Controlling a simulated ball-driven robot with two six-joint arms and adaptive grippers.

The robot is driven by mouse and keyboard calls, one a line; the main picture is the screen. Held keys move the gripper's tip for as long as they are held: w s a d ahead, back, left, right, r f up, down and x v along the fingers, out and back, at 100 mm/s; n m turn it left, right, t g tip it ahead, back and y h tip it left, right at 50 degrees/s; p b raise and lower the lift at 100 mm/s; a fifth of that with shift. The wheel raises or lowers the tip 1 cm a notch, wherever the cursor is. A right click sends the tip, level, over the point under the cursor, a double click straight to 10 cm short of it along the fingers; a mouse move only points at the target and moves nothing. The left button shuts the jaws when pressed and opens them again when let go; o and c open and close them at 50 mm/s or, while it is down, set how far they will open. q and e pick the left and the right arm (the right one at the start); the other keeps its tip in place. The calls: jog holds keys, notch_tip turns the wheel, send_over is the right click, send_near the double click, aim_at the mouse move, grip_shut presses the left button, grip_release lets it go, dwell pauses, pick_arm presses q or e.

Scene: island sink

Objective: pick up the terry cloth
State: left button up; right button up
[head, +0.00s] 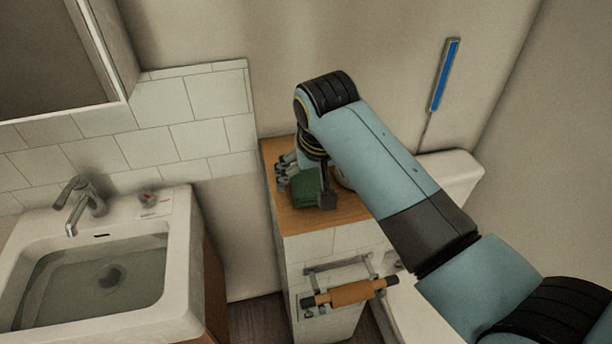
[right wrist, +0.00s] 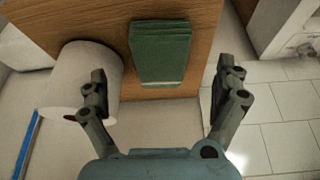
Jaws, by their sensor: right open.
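The terry cloth (head: 306,190) is a folded dark green cloth lying on the wooden top of a tiled ledge. It also shows in the right wrist view (right wrist: 160,52), with a pale stripe near its lower edge. My right gripper (head: 304,186) is over the ledge at the cloth, its fingers partly hiding it in the head view. In the right wrist view the right gripper (right wrist: 163,88) is open, with nothing between its fingers. The cloth lies ahead, between the lines of the two fingertips. I cannot tell whether the fingers touch it. My left gripper is not in view.
A white roll (right wrist: 88,80) stands on the wooden top (head: 345,211), close beside the left finger in the wrist view. A roll holder bar (head: 350,293) sticks out from the ledge's front. The sink (head: 100,275) is at left, a white tank (head: 458,175) at right.

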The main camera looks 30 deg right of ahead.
aim_at(310, 186)
jog(key=p+x, duration=0.1)
jog(key=x, duration=0.4)
jog(key=shift+f, duration=0.35)
jog(key=shift+a, duration=0.1)
jog(key=c, duration=1.2)
